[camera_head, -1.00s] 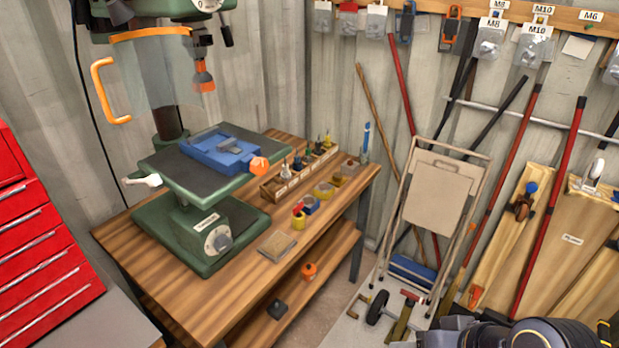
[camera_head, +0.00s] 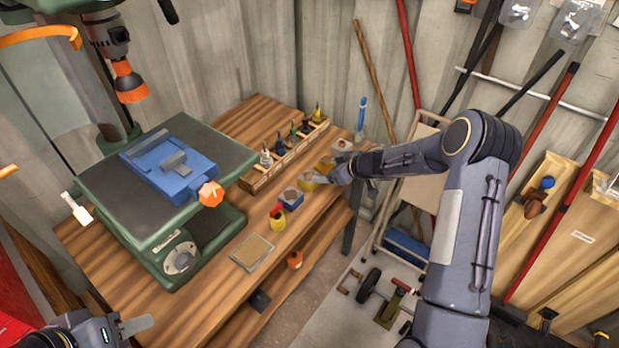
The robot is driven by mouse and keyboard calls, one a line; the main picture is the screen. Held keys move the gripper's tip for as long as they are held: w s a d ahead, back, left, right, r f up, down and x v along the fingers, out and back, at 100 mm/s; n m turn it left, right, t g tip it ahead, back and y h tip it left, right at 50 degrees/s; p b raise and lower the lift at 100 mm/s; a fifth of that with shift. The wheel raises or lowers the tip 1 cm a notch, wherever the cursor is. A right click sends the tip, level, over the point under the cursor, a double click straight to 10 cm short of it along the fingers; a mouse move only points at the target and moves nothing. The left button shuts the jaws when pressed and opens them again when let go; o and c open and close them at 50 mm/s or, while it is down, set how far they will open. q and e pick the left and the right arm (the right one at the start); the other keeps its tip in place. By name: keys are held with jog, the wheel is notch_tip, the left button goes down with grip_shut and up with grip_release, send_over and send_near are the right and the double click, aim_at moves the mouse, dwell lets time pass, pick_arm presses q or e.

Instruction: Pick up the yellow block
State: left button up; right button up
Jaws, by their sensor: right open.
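A small yellow block (camera_head: 324,164) sits on the wooden workbench near its right back edge, partly hidden by my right gripper. My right gripper (camera_head: 334,179) is open, with its fingers right at the block's near side; I cannot tell whether they touch it. My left gripper (camera_head: 140,327) is at the bottom left corner, mostly cut off, away from the bench items. Its jaw opening does not show clearly.
A folded cart stands right of the bench.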

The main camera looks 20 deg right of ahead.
aim_at(310, 176)
jog(key=shift+y, duration=0.3)
jog(key=x, duration=0.3)
jog(key=s+x, duration=0.1)
jog(key=x, duration=0.2)
jog(key=f+p+x, duration=0.1)
jog(key=x, duration=0.2)
jog(key=shift+s+a, duration=0.3)
jog(key=shift+s, duration=0.05)
jog(key=c, duration=1.6)
jog(key=shift+w+r, duration=0.1)
jog(key=shift+c, duration=0.6)
